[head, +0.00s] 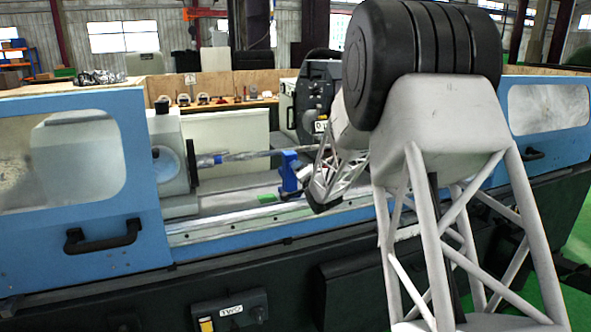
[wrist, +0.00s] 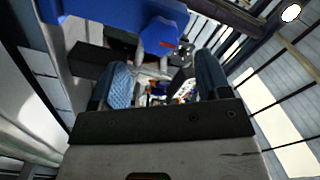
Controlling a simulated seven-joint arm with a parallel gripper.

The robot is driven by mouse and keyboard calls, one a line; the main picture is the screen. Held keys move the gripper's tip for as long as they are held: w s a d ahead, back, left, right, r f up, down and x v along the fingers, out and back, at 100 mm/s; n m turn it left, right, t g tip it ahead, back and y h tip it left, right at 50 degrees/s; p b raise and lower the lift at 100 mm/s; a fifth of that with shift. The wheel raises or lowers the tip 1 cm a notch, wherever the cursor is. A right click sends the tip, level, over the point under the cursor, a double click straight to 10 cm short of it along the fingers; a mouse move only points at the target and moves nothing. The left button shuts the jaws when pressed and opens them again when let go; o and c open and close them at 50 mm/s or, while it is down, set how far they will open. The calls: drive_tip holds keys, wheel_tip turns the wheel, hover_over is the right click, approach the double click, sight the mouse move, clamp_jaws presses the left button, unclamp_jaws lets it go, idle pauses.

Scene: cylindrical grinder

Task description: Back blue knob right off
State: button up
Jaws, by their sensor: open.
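A blue rest (head: 288,172) stands on the machine bed in the head view, close to a lattice link of my arm. I cannot pick out the back blue knob on it at this size. My gripper cannot be made out in the head view, where my arm covers the area.
A long shaft (head: 245,154) runs from the grey headstock (head: 172,150) towards the rest. A blue door with a black handle (head: 103,237) is at the left. A black-and-grey wheel unit (head: 318,95) stands behind the bed. Small parts lie on the back ledge.

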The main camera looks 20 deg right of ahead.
drive_tip(key=shift+s, duration=0.7)
drive_tip(key=s+a+r+n+g+h, duration=0.1)
drive_tip(key=s+a+r+n+g, duration=0.1)
drive_tip(key=s+a, duration=0.35)
drive_tip(key=s+a+r+n+g, duration=0.1)
drive_tip(key=s+a+r+g, duration=0.15)
drive_tip(key=s, duration=0.65)
drive_tip(key=s+a+r+n+g+h, duration=0.1)
drive_tip(key=s+a+r+n+g, duration=0.15)
drive_tip(key=s, duration=0.45)
drive_tip(key=s+a+f+n+g, duration=0.1)
drive_tip(key=s+a+n+g, duration=0.1)
drive_tip(key=s, duration=1)
drive_tip(key=s+a+f+n+g+y, duration=0.1)
drive_tip(key=s+a, duration=0.4)
drive_tip(key=s, duration=0.7)
drive_tip(key=s+a+f+n+g+y, duration=0.1)
drive_tip(key=s+a+n+g, duration=0.2)
drive_tip(key=s, duration=0.9)
drive_tip(key=shift+a+g, duration=0.3)
drive_tip(key=shift+g, duration=0.9)
